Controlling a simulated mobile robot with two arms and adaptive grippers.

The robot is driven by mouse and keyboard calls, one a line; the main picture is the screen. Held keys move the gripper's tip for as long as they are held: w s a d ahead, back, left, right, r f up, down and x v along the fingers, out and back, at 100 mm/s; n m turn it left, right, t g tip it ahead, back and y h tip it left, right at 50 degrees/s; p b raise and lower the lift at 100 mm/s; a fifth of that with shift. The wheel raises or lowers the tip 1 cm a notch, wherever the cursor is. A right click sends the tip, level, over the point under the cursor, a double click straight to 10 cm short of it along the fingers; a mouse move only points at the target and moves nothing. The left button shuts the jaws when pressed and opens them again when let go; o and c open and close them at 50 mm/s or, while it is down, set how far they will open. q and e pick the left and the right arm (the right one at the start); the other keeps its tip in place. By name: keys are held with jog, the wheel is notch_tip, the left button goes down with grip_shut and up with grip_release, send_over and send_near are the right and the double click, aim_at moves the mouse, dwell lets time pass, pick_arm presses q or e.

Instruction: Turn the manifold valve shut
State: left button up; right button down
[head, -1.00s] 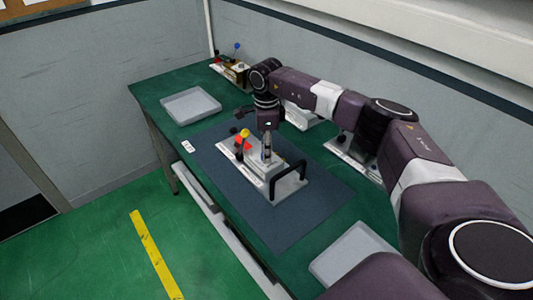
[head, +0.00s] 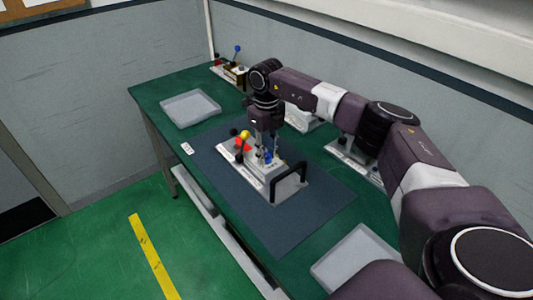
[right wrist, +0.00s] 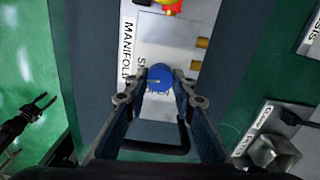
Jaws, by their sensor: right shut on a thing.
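The manifold (head: 262,179) is a pale grey unit on a dark blue mat, and its "MANIFOLD" lettering shows in the right wrist view (right wrist: 151,40). The valve's round blue knob (right wrist: 160,77) is at the middle of that view, with a pale slot mark on top. My right gripper (right wrist: 159,84) comes down from above with a fingertip on each side of the knob, shut on it. In the head view the right gripper (head: 266,150) partly hides the knob. My left gripper (right wrist: 43,104) shows only at the left of the right wrist view, its fingers apart and empty, over the green floor.
A yellow ball knob (head: 245,134) with red parts stands on the manifold's far side. A black bar handle (head: 290,178) rises at its near end. Grey trays (head: 190,107) (head: 356,258) lie at both ends of the green table. Other labelled units stand along the wall side.

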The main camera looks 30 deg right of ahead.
aim_at(266, 156)
jog(key=shift+m, duration=0.7)
jog(key=c, duration=1.6)
grip_release()
notch_tip(266, 156, up, 12)
jog(key=shift+r, duration=0.1)
